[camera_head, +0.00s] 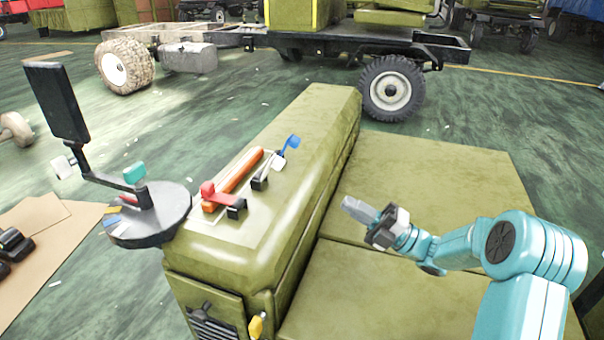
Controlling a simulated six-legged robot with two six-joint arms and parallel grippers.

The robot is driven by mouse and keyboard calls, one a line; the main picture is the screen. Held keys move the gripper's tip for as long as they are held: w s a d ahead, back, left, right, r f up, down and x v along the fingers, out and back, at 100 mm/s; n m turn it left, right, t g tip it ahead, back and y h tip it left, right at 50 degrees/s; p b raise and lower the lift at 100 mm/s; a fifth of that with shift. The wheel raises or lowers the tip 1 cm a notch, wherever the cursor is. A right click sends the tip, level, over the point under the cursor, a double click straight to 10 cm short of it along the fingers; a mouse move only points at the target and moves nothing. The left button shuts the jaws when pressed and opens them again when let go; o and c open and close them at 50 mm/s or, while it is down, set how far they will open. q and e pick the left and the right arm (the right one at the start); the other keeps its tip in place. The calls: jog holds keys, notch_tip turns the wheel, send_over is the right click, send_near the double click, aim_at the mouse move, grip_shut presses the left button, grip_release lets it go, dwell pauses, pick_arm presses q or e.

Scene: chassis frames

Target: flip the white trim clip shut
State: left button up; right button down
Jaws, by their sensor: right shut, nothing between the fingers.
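A small white piece (279,164), which looks like the white trim clip, sits on the flat panel on top of the olive-green body. A blue tab (291,142) stands up and tilts right just behind it. The piece is too small to tell its hinge state. Another white piece (62,167) hangs on the dark mirror bracket at the left. My right gripper (352,206) is shut and empty, to the right of and nearer than the clip, apart from it, over the lower green deck. My left gripper is not in view.
An orange bar (233,170), a red lever (220,199) and black blocks (260,183) share the panel. A black round tray (155,218) and upright dark plate (56,101) stand at left. The green deck (430,180) is bare. A wheeled chassis (350,40) stands behind.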

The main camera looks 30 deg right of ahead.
jog(key=x, duration=1.4)
jog(key=shift+r, duration=0.1)
jog(key=shift+w+r, duration=0.1)
